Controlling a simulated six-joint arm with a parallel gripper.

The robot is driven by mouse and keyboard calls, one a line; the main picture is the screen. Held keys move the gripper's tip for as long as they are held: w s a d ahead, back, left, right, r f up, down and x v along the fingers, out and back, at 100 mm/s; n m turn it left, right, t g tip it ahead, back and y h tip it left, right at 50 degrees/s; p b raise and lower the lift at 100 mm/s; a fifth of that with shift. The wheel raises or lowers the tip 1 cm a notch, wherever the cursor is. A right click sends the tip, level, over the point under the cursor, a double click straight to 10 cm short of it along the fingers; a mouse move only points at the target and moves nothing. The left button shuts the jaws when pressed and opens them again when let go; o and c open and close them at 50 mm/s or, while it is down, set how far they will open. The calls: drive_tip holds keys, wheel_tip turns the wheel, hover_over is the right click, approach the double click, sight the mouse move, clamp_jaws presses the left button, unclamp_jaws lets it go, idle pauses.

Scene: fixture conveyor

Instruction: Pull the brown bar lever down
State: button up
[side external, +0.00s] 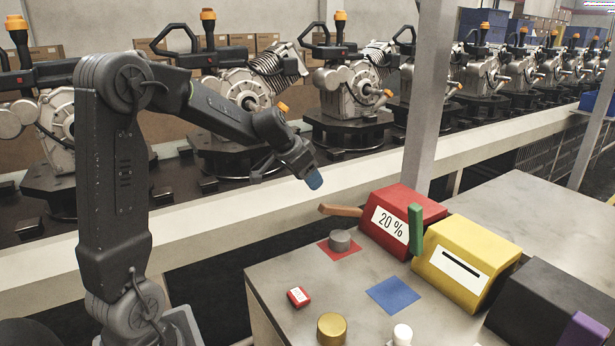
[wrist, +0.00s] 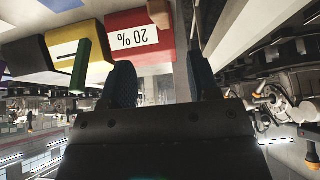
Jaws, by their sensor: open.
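The brown bar lever (side external: 340,210) sticks out to the left from the side of the red box (side external: 415,203) labelled "20 %". It lies nearly level in the side view. In the wrist view, which looks upside down, the brown lever (wrist: 158,13) shows at the top edge beside the red box (wrist: 133,34), partly cut off. My gripper (side external: 313,179) hangs in the air above and to the left of the lever, apart from it, with its blue fingertips pointing down and right. In the wrist view my gripper (wrist: 162,84) has its two fingers spread with nothing between them.
A green lever (side external: 415,230) stands upright between the red box and the yellow box (side external: 466,262). A black box (side external: 545,305) with a purple lever (side external: 585,331) is at the right. A grey cylinder (side external: 340,241) stands below the brown lever. A post (side external: 428,95) rises behind.

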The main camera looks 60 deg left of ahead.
drive_tip(key=shift+w, duration=0.1)
drive_tip(key=shift+c, duration=0.9)
drive_tip(key=w+r+g, duration=0.1)
drive_tip(key=w, duration=0.1)
drive_tip(key=w+r+g, duration=0.1)
drive_tip(key=w+r, duration=0.1)
drive_tip(key=w+r+g, duration=0.1)
drive_tip(key=w+r, duration=0.1)
drive_tip(key=w, duration=0.1)
drive_tip(key=shift+d+m+g+h, duration=0.15)
drive_tip(key=shift+m+g+h, duration=0.15)
clamp_jaws()
drive_tip(key=g, duration=0.2)
hover_over(333, 205)
drive_tip(key=f, duration=0.9)
drive_tip(key=shift+w+d, duration=0.15)
drive_tip(key=shift+w, duration=0.2)
drive_tip(key=shift+s+f+t, duration=0.15)
drive_tip(key=shift+s+f, duration=0.15)
drive_tip(key=shift+f, duration=0.2)
drive_tip(key=shift+s+f+t, duration=0.15)
drive_tip(key=shift+s+f, duration=0.1)
drive_tip(key=shift+f, duration=0.25)
drive_tip(key=shift+s+f, duration=0.2)
drive_tip(key=shift+f, duration=0.4)
